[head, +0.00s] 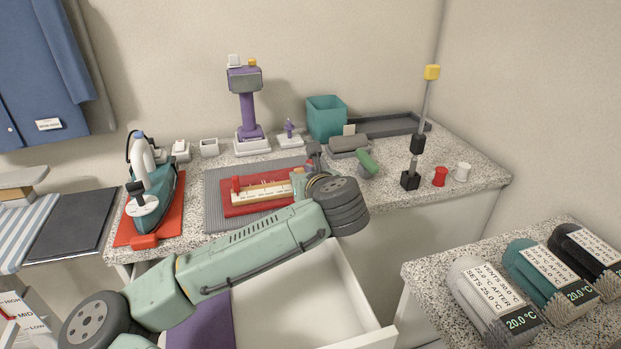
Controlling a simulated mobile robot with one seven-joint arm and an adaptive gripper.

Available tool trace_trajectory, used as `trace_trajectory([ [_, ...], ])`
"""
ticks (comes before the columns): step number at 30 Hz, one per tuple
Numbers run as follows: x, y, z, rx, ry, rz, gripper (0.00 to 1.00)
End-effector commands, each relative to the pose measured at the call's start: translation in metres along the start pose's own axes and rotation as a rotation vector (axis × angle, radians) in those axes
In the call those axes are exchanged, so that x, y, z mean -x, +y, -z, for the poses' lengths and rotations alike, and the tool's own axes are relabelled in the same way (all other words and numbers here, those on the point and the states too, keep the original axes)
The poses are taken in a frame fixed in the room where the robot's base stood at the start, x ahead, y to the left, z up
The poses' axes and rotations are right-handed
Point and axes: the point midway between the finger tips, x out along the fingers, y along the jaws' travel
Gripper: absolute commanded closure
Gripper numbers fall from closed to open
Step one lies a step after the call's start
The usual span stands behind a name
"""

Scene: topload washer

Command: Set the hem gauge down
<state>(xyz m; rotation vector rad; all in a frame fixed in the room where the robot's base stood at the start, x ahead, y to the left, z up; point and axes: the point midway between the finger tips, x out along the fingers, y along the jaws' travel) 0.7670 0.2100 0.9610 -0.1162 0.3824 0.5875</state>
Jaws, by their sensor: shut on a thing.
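The hem gauge (262,192), a cream ruler-like strip with a red slider at its left end, is over a red pad (229,209) on the speckled counter. Its right end meets my gripper (299,180), which is shut on it. My wrist and forearm come in from the lower left and hide part of the gripper and the pad's front right side. I cannot tell whether the gauge touches the pad or hangs just above it.
An iron (155,190) stands on a red mat at left. A purple stand (248,108), teal bin (326,118) and grey tray (392,125) line the back. A black post (411,180) stands at right. An open white drawer (310,300) lies below my arm.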

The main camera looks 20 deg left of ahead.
Motion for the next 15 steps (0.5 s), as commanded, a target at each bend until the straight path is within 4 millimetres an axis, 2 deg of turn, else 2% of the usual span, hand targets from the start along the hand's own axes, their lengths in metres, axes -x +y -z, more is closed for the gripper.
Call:
trace_trajectory([
  [10, -0.0013, 0.0004, 0.0037, -0.001, 0.001, 0.0, 1.0],
  [11, -0.0014, 0.0003, 0.0042, -0.001, 0.003, 0.0, 0.8],
  [15, -0.0009, 0.0002, 0.003, -0.001, 0.003, 0.0, 0.7],
])
